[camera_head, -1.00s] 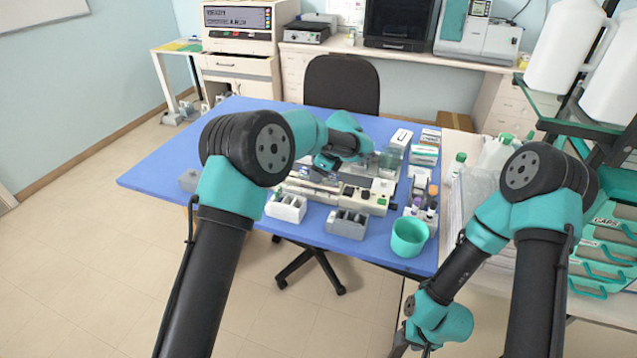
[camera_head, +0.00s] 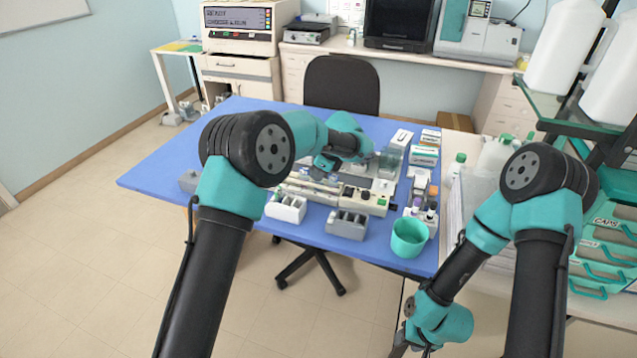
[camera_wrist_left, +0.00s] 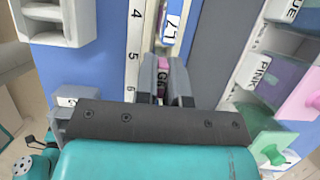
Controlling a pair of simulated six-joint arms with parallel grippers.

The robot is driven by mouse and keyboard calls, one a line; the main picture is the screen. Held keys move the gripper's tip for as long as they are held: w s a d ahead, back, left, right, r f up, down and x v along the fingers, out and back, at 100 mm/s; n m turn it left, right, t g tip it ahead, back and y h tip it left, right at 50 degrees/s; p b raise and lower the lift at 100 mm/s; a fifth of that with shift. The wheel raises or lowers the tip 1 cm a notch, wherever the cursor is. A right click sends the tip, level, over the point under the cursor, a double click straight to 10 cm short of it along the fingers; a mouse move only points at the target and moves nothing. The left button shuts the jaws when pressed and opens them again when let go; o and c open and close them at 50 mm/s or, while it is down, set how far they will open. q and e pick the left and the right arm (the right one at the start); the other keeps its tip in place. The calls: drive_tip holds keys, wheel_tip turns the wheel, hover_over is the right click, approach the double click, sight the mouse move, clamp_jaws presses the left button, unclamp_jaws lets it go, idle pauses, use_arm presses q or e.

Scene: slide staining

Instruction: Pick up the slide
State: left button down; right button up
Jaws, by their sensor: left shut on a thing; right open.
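The slide (camera_wrist_left: 162,78) shows in the left wrist view as a narrow strip with a pink, lettered end between my left fingers. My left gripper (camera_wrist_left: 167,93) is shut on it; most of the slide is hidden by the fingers. In the head view my left gripper (camera_head: 327,163) is over the middle of the blue table, above the staining equipment, and the slide cannot be made out there. My right gripper (camera_head: 408,349) is low at the bottom edge, in front of the side bench, only partly in view, and empty.
A white strip numbered 4, 5, 6 (camera_wrist_left: 133,55) runs beside the fingers. White holders labelled PINK (camera_wrist_left: 258,72) and BLUE stand at right in the wrist view. A teal cup (camera_head: 409,237), a white rack (camera_head: 286,208) and a grey rack (camera_head: 346,224) stand near the table's front edge.

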use_arm(q)
wheel_tip(320, 180, up, 10)
idle(0.7)
idle(0.4)
drive_tip(key=s+a+r+n+g+h, duration=0.2)
drive_tip(key=s+a+n, duration=0.6)
drive_tip(key=n, duration=0.2)
drive_tip(key=s+a+r+n+g+h, duration=0.2)
drive_tip(key=s+a+n+g, duration=0.1)
drive_tip(key=s+a+n, duration=0.5)
drive_tip(key=n, duration=0.3)
drive_tip(key=shift+s+a+r+g, duration=0.15)
drive_tip(key=shift+s+r+g, duration=0.05)
drive_tip(key=shift+s+g, duration=0.15)
